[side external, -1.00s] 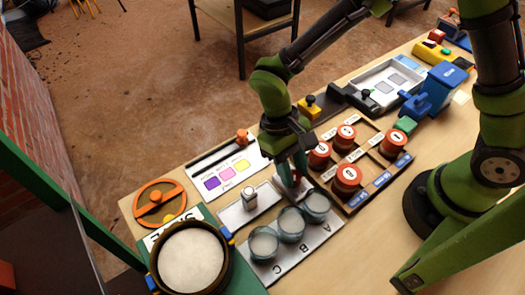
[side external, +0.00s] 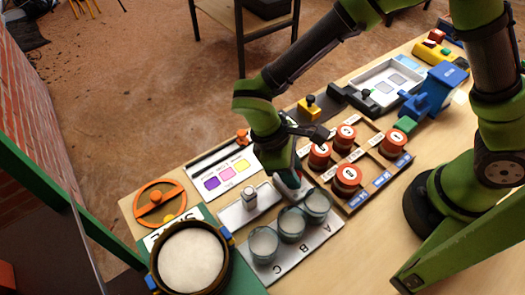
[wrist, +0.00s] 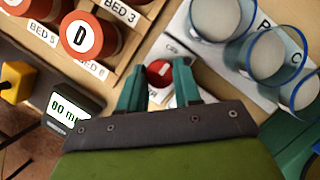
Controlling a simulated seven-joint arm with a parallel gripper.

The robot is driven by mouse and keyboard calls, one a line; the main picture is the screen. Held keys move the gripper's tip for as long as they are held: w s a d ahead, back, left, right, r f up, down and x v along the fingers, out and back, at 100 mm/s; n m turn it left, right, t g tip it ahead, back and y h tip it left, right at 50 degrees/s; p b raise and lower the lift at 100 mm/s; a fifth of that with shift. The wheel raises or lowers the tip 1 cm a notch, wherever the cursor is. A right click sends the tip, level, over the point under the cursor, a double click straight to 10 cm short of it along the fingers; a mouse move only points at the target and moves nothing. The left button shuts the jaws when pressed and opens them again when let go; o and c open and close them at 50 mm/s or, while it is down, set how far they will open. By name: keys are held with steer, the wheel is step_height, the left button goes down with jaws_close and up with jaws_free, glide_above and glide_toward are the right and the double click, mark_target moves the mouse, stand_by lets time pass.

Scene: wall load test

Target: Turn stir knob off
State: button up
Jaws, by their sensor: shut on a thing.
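A small round red knob with a white mark (wrist: 158,70) sits on a pale plate with small print (wrist: 172,47) in the wrist view. I take it to be the stir knob; its label is not legible. My gripper (wrist: 158,80) has one teal finger on each side of the knob and is shut on it. In the side external view my gripper (side external: 291,184) points down at the plate, just behind the glass jars, and hides the knob there.
Several glass jars (side external: 265,243) stand close by on a lettered tray. Red-topped containers (side external: 346,179) stand in a wooden rack to the right. A small silver post (side external: 249,195) stands on the left. A digital display (wrist: 72,108) lies near the rack.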

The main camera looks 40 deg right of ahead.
stand_by(0.4)
steer(key=o, duration=1)
steer(key=shift+o, duration=0.2)
steer(key=v, duration=1.7)
steer(key=shift+s, duration=0.2)
steer(key=shift+w, duration=0.1)
steer(key=s+d+r+m+t+y, duration=0.2)
steer(key=d+m+t, duration=0.3)
steer(key=d, duration=0.6)
steer(key=s+d+r+m+t+y, duration=0.3)
steer(key=d+m, duration=0.4)
steer(key=d, duration=0.5)
steer(key=s+t, duration=0.1)
steer(key=t, duration=0.1)
steer(key=shift+s+d+r+m+t, duration=0.15)
steer(key=shift+r+m+t, duration=0.15)
steer(key=shift+r+m, duration=0.1)
